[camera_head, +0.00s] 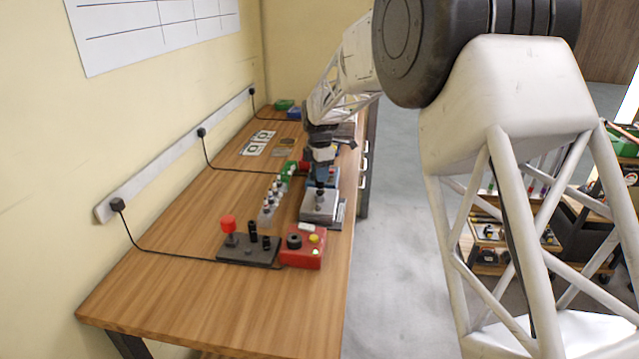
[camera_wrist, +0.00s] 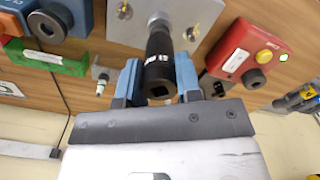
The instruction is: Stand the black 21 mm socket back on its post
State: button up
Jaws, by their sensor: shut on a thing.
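My gripper (camera_wrist: 158,88) has blue fingers on both sides of a black socket (camera_wrist: 159,66) and is shut on it. The socket's open square end faces the wrist camera, and its white size marking is upside down and hard to read. Its far end points at a grey metal plate with brass fittings (camera_wrist: 187,8); I cannot tell whether they touch. In the head view my gripper (camera_head: 320,178) is over the grey metal block (camera_head: 318,208). A dark rack (camera_head: 235,252) nearer the front carries a red-topped piece and black upright pieces. I cannot tell which is a bare post.
A red box (camera_head: 302,258) with a black knob and a yellow button adjoins the rack's right side. A row of small clear pieces (camera_head: 268,208) with pale tops stands left of the metal block. Cables run to a wall strip (camera_head: 170,152). The bench front is clear.

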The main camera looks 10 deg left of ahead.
jog(key=shift+r, duration=2.1)
jog(key=shift+s+a, duration=0.1)
jog(key=s+a+f+n, duration=0.2)
jog(key=s+a, duration=0.6)
jog(key=s, duration=0.3)
jog(key=s+a+f+n, duration=0.2)
jog(key=s+a, duration=0.6)
jog(key=s, duration=0.4)
jog(key=shift+f, duration=0.7)
jog(key=shift+a+f, duration=0.1)
jog(key=shift+f, duration=2.5)
jog(key=shift+f, duration=1.1)
